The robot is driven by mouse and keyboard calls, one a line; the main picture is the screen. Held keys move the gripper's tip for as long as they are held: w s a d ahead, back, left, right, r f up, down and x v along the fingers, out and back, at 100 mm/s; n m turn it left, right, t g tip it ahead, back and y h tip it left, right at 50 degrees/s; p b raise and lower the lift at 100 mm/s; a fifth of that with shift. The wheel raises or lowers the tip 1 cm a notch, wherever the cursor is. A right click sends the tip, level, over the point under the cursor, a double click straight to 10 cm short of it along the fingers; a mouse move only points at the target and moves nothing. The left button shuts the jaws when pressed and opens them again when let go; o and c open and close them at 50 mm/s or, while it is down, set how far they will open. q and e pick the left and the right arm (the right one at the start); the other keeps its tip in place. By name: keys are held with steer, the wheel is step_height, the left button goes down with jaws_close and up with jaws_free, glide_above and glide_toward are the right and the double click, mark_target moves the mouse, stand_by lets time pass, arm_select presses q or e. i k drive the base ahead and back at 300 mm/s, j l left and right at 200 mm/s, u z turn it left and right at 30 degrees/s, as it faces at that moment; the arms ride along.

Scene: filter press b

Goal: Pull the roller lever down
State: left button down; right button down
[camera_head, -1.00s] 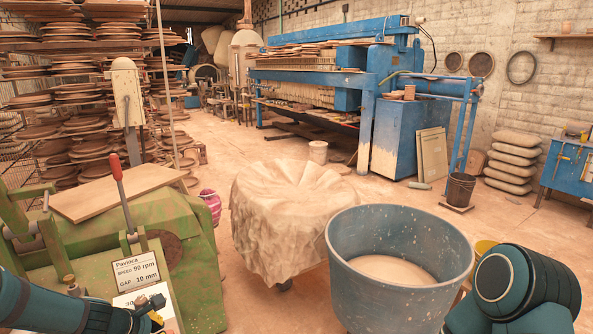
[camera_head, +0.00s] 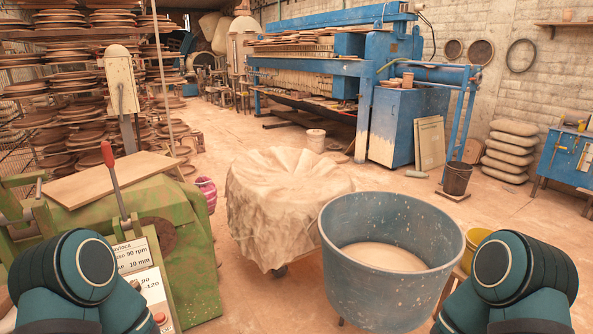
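The roller lever (camera_head: 114,178) has a red grip and a grey shaft. It stands up from the green machine (camera_head: 192,270) at the left, tilted slightly with its top to the left. A white panel (camera_head: 137,256) with printed speed and gap values is on the machine's front. Teal links of both my arms show at the bottom left and bottom right. Neither gripper shows in this view, and no gripper is seen at the lever. My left arm hides part of the machine's lower front.
A wooden board (camera_head: 104,181) lies on the machine. A cloth-covered round thing (camera_head: 282,205) and a large blue tub (camera_head: 385,300) stand at the centre. A yellow bucket (camera_head: 474,244) is beside the tub. Open floor lies behind them.

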mark_target(107, 154)
steer(key=u, duration=1.85)
steer(key=l, duration=1.4)
steer(key=i+l, duration=0.1)
steer(key=l, duration=0.2)
steer(key=i+l+u, duration=0.1)
steer(key=l, duration=0.2)
steer(key=i+l, duration=0.1)
steer(key=l, duration=0.25)
steer(key=i+l+u, duration=0.2)
steer(key=i+l, duration=0.6)
